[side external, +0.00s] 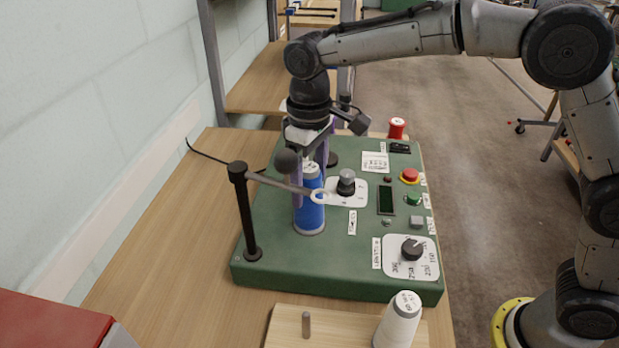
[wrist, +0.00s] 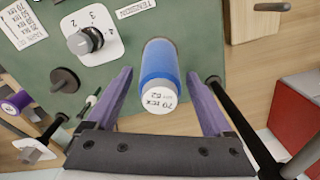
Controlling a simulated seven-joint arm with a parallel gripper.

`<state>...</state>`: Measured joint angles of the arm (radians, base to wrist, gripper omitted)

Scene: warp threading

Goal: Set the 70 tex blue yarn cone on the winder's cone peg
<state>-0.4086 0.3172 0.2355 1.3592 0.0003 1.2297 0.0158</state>
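The blue yarn cone (side external: 309,214) stands upright on the green winder (side external: 270,259), behind the thread guide arm. In the wrist view the blue cone (wrist: 160,65) has a white top marked 70 tex. My gripper (side external: 307,180) points down over the cone. In the wrist view my gripper (wrist: 159,76) has its purple fingers spread on either side of the cone, with a visible gap at each side. The gripper is open. The winder's cone peg is not visible; whether it is inside the cone cannot be seen.
A dark post (side external: 246,215) carries a guide arm with a white eyelet (side external: 319,197) close to the cone and gripper. A dial, buttons and knobs occupy the winder's right side. A white cone (side external: 399,321) and a bare peg (side external: 306,325) are on a wooden board in front. A red spool (side external: 396,128) stands behind.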

